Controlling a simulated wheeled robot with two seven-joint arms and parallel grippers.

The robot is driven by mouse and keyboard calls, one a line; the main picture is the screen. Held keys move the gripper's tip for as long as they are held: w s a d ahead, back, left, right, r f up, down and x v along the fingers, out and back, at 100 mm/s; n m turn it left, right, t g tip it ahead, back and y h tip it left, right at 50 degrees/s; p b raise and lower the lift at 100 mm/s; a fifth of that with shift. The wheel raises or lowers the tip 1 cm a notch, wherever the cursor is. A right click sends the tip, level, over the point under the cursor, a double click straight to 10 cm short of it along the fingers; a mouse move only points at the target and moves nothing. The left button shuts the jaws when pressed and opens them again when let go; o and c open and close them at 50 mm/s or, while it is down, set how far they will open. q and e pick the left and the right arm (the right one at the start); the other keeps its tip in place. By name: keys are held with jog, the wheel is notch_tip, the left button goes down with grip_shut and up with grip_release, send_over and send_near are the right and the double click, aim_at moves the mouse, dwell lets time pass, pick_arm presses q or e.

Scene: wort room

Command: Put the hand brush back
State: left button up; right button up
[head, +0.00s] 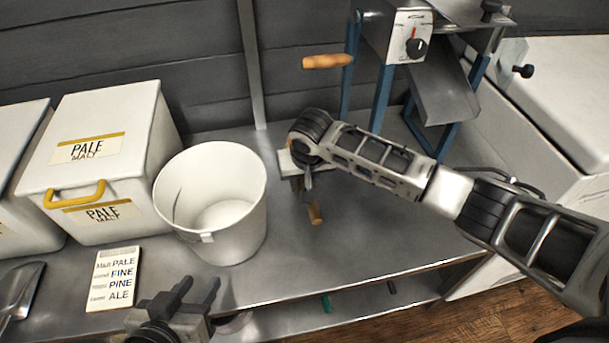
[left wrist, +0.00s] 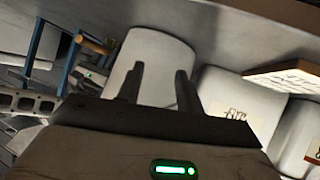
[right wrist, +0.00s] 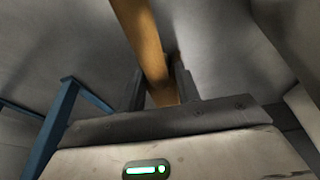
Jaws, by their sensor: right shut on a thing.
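In the right wrist view the wooden piece (right wrist: 142,42) runs up from between the fingers (right wrist: 163,90). The bristles are not clearly visible, and I cannot tell whether the brush touches the bench. My left gripper (head: 196,288) is open and empty near the bench's front edge; its spread fingers also show in the left wrist view (left wrist: 158,88).
A white bucket (head: 246,222) stands mid-bench (head: 345,262). Pale malt bins (head: 130,170), a recipe card (head: 114,278) and a metal scoop (head: 18,290) are at left. A blue-legged mill (head: 382,100) with a crank handle (head: 327,61) stands behind. A white chest (head: 570,100) is at right.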

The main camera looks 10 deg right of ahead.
jog(key=o, duration=1)
pick_arm(q)
jog(key=shift+r, duration=0.1)
pick_arm(e)
jog(key=p+v, duration=0.3)
jog(key=v, duration=0.6)
jog(key=shift+s+r, duration=0.1)
jog(key=shift+r, duration=0.3)
pick_arm(q)
jog(key=shift+t, duration=0.4)
jog(key=r, duration=0.2)
jog(key=a+r+p, duration=0.1)
jog(key=r, duration=0.2)
jog(key=shift+a+r+p, duration=0.15)
jog(key=shift+p, duration=0.15)
pick_arm(e)
jog(key=v, duration=0.6)
jog(key=shift+s+r, duration=0.1)
